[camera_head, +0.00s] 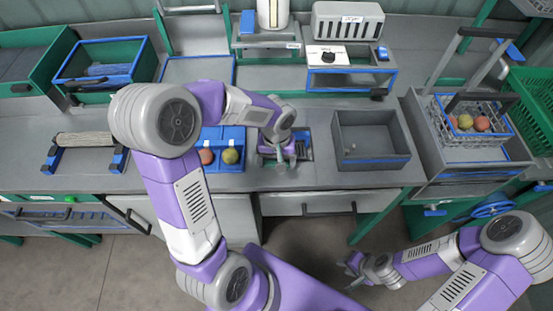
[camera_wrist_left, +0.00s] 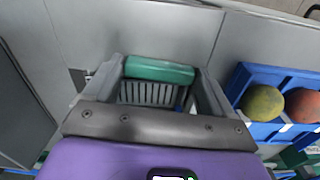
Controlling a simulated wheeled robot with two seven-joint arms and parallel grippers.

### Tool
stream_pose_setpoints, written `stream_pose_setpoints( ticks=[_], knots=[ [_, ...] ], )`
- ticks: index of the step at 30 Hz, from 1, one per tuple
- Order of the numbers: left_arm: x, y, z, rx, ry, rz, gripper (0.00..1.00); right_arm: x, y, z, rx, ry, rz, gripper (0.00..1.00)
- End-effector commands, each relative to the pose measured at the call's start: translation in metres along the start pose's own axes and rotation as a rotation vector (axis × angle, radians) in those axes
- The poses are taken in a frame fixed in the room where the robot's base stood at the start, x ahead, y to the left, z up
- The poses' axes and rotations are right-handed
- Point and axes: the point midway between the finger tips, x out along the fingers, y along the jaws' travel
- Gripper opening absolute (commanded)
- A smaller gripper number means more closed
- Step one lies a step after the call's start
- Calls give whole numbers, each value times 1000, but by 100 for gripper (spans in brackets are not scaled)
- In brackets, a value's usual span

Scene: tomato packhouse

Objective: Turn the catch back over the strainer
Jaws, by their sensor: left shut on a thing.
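My left gripper (camera_head: 281,163) reaches down at the middle of the bench, beside the blue tomato tray. In the left wrist view its fingers (camera_wrist_left: 158,76) are shut on a green bar, which looks like the catch (camera_wrist_left: 160,70). The grey slotted strainer (camera_wrist_left: 148,93) shows between the fingers, close to the catch; the gripper hides part of it. In the head view the gripper and wrist largely cover the catch and strainer. My right gripper (camera_head: 352,270) hangs over the floor in front of the bench, with its fingers apart and nothing between them.
The blue tray (camera_head: 232,170) with two fruits stands just left of the left gripper. A wire basket (camera_head: 470,137) with several fruits is farther right. A drawer handle (camera_head: 328,209) sticks out below the bench edge.

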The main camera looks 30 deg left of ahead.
Motion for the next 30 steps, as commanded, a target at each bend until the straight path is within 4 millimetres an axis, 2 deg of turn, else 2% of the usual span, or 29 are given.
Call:
stream_pose_setpoints(
  ticks=[30],
  knots=[
    [-2,0,0,917,0,0,55,-33,-12,2,0,0,0,32]
  ],
)
